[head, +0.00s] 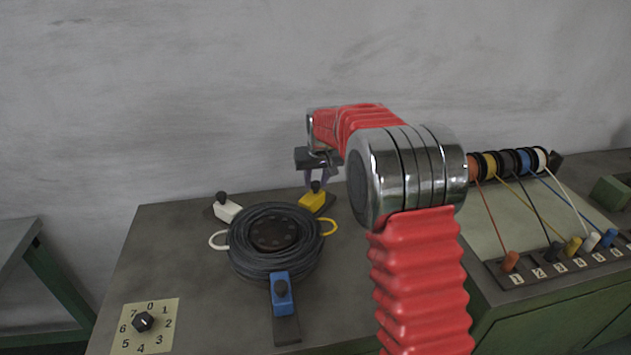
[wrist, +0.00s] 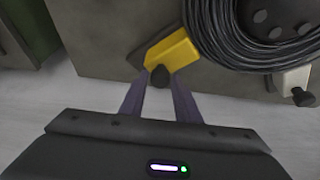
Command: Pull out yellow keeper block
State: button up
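The yellow keeper block (head: 312,200) sits at the upper right of the black coil (head: 274,242) on the grey bench. It has a black knob (wrist: 159,77) on its outer end. In the wrist view the yellow block (wrist: 172,52) lies just beyond my fingertips, close to the coil's edge. My gripper (wrist: 159,78) is open, with one finger on each side of the knob. I cannot tell whether the fingers touch it. In the head view my gripper (head: 316,184) hangs over the knob, and my arm hides part of the bench behind it.
A white block (head: 228,210) and a blue block (head: 282,292) also stand around the coil. White and yellow loops stick out from the coil's sides. A numbered dial (head: 144,322) is at front left. At right, colored spools (head: 508,163) feed wires to numbered plugs.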

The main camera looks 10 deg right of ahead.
grip_shut()
jog(key=shift+w+d, duration=1.85)
jog(key=shift+d, duration=0.1)
jog(key=shift+r, duration=0.1)
jog(key=shift+o, duration=1.9)
grip_release()
